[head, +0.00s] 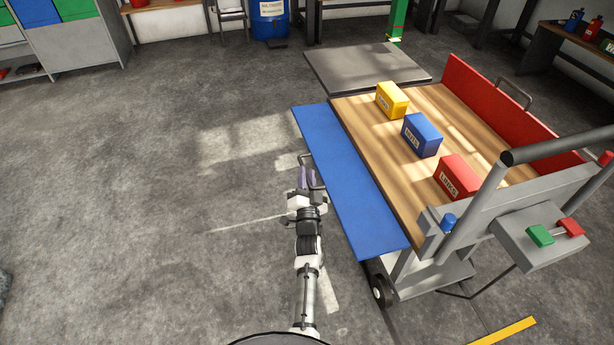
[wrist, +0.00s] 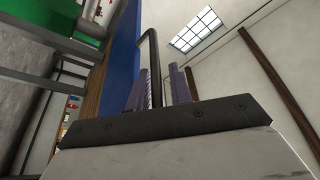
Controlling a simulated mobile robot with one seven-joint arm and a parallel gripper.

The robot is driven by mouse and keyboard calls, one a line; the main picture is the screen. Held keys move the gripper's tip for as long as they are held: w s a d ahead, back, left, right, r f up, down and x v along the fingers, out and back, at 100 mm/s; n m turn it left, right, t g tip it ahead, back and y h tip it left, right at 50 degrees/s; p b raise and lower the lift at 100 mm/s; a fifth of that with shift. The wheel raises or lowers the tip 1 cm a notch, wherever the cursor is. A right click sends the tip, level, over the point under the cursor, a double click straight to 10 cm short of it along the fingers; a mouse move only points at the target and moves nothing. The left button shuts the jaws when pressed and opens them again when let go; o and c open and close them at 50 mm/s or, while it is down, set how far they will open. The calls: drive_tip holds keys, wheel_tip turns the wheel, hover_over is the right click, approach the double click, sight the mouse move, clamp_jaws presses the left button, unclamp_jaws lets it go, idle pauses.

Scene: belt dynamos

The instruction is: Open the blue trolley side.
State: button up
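The blue trolley side (head: 350,180) is folded outward and down from the left edge of the trolley's wooden bed (head: 372,140). I cannot tell its exact slope. It also shows in the wrist view (wrist: 125,50). A dark bar handle (head: 304,157) is on its outer face, and it rises between my fingers in the wrist view (wrist: 152,62). My gripper (head: 306,177) is at this handle, left of the blue side. Its purple fingers stand apart on either side of the bar, with a gap visible at the right finger. Part of the handle is hidden by the gripper.
Yellow (head: 392,100), blue (head: 422,135) and red (head: 459,176) boxes stand on the bed. The red side (head: 490,100) stands upright opposite. A control box with green and red buttons (head: 540,236) is at the near end. The floor on the left is clear.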

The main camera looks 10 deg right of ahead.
drive_tip(key=shift+o, duration=0.9)
drive_tip(key=shift+r, duration=0.15)
drive_tip(key=p+v, duration=0.1)
drive_tip(key=v, duration=1.1)
drive_tip(key=shift+p, duration=0.3)
